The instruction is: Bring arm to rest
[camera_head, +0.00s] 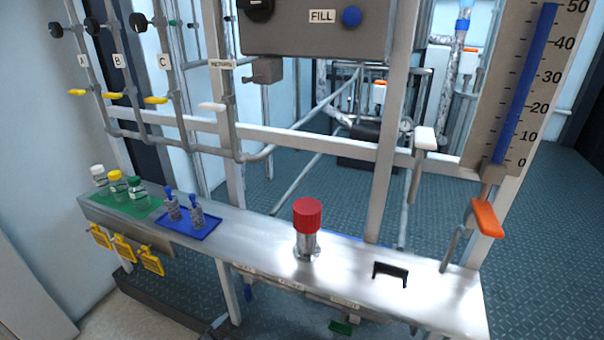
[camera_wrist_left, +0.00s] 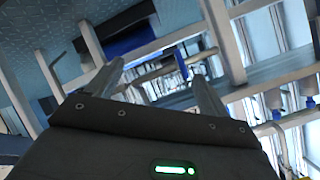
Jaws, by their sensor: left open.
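My left gripper (camera_wrist_left: 157,88) shows in the left wrist view, with its two fingers spread wide apart and nothing between them. The wrist view is tilted, with rails, posts and a patterned blue-green floor beyond the fingers. I cannot clearly make out either gripper in the head view. My right gripper is not in view.
A metal shelf (camera_head: 262,240) crosses the head view. It carries several bottles on a green mat (camera_head: 139,209), a blue tray (camera_head: 201,230), a red-topped valve (camera_head: 307,222) and a black handle (camera_head: 391,271). An orange-handled valve (camera_head: 487,218) sits at right. Upright posts stand behind.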

